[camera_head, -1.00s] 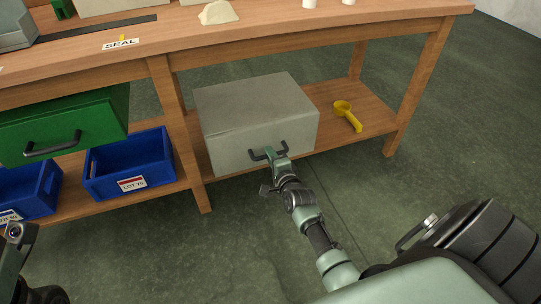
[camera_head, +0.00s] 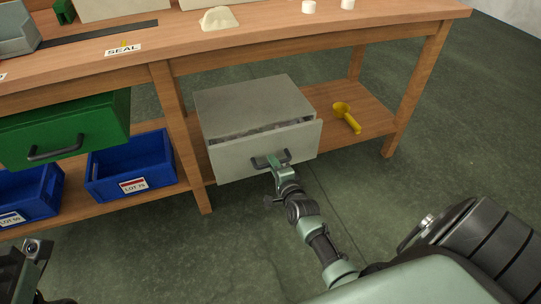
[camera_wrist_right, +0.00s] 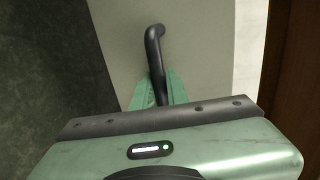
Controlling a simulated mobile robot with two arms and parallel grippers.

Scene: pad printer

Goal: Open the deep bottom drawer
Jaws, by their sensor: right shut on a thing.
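The deep bottom drawer (camera_head: 232,157) is the pale grey front of a grey cabinet (camera_head: 240,98) on the lower shelf of the workbench. It stands a little way out, with a dark gap along its top edge. My right gripper (camera_head: 275,160) is shut on the drawer's dark bar handle (camera_head: 286,155). In the right wrist view the handle (camera_wrist_right: 154,45) passes between the green fingers (camera_wrist_right: 158,88). My left gripper (camera_head: 33,250) is at the lower left of the head view, away from the drawer; its fingertips are not clear.
A green drawer (camera_head: 75,135) hangs under the bench at left. Blue bins (camera_head: 108,188) and a yellow scoop (camera_head: 345,115) lie on the lower shelf. A wooden leg (camera_head: 203,195) stands just left of the cabinet. The floor in front is clear.

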